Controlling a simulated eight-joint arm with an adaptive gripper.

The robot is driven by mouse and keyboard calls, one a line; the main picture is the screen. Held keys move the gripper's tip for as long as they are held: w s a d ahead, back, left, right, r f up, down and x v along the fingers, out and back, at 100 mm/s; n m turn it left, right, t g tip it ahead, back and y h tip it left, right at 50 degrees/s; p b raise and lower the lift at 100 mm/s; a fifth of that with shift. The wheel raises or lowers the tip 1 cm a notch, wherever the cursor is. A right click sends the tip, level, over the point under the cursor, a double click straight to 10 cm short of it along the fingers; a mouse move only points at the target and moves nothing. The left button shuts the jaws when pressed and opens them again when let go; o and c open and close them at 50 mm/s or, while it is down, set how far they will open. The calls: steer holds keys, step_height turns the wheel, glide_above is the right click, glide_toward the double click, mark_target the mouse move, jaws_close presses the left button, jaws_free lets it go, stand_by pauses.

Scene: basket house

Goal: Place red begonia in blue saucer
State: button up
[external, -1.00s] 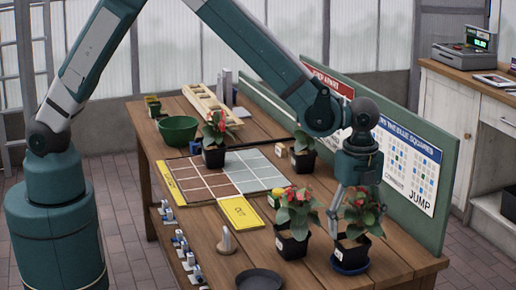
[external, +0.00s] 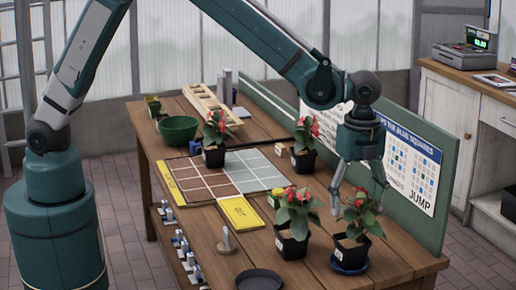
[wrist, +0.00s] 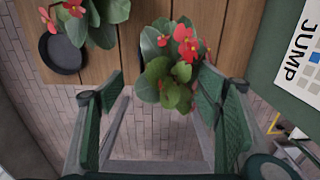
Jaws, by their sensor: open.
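A red begonia (external: 361,222) in a black pot (external: 349,251) stands upright in the blue saucer (external: 350,268) near the front right of the table. My gripper (external: 359,208) is open and empty above this plant, its fingers level with the upper leaves. In the wrist view the red flowers and leaves (wrist: 172,78) show between and beyond the spread fingers (wrist: 160,95). Other red begonias in black pots stand close by to the left (external: 292,243), farther back (external: 304,140) and on the grid board (external: 215,135).
A dark empty saucer (external: 260,281) lies at the front edge; it also shows in the wrist view (wrist: 60,55). A green panel with a poster (external: 412,165) runs along the right side.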

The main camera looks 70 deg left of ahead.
steer(key=s+a+r+n+t, duration=0.2)
steer(key=s+a+r+n, duration=0.3)
steer(key=a+r, duration=0.5)
steer(key=s+a+r+n+t, duration=0.1)
steer(key=s+a+r+n, duration=0.2)
steer(key=s+a+r, duration=0.55)
steer(key=s+a+r+n+t, duration=0.1)
steer(key=s+a+n+t, duration=0.3)
steer(key=s+a+n, duration=0.6)
steer(key=s+a, duration=0.9)
steer(key=a, duration=0.2)
steer(key=shift+a, duration=0.25)
